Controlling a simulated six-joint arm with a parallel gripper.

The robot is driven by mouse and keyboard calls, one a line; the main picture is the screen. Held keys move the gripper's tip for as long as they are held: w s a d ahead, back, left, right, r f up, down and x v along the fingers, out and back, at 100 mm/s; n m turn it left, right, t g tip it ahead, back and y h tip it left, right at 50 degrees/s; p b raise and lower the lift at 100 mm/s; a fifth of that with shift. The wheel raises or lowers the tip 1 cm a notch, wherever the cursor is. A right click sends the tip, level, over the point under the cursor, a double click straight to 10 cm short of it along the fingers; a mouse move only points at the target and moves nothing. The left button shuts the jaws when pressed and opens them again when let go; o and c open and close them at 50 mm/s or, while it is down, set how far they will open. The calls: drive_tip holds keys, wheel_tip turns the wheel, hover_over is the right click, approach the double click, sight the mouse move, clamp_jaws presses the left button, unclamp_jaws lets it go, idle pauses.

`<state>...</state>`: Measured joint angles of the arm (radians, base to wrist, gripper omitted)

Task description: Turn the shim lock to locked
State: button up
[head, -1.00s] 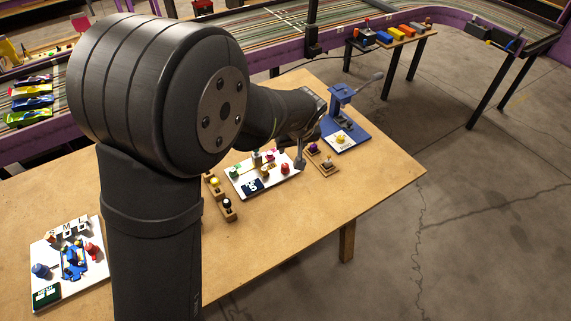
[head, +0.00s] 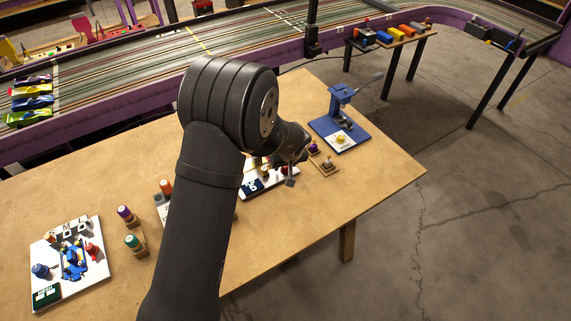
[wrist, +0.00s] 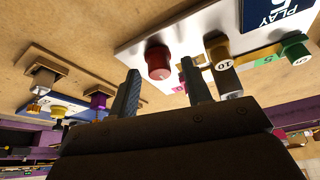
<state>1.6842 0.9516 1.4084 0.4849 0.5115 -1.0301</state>
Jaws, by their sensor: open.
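No part is legibly labelled shim lock, so I cannot tell which knob it is. A white board (head: 283,182) lies under my gripper (head: 289,178), partly hidden by my arm. The wrist view shows its dark "PLAY" display (wrist: 275,10), a red knob (wrist: 158,62), a brass-coloured post (wrist: 217,50) with a "10" tag, and a green knob (wrist: 294,47). My gripper also shows in the wrist view (wrist: 161,84), its fingers apart and empty. The red knob appears between the fingertips, beyond them; I see no contact.
A blue press (head: 338,120) and a small wooden block with a grey knob (head: 327,165) stand right of the board. Another white board (head: 95,280) lies far left, near purple (head: 125,212) and teal (head: 132,241) knobs. The table's front right is clear.

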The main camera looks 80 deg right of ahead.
drive_tip(key=shift+d+f, duration=0.1)
drive_tip(key=shift+f, duration=0.1)
clamp_jaws()
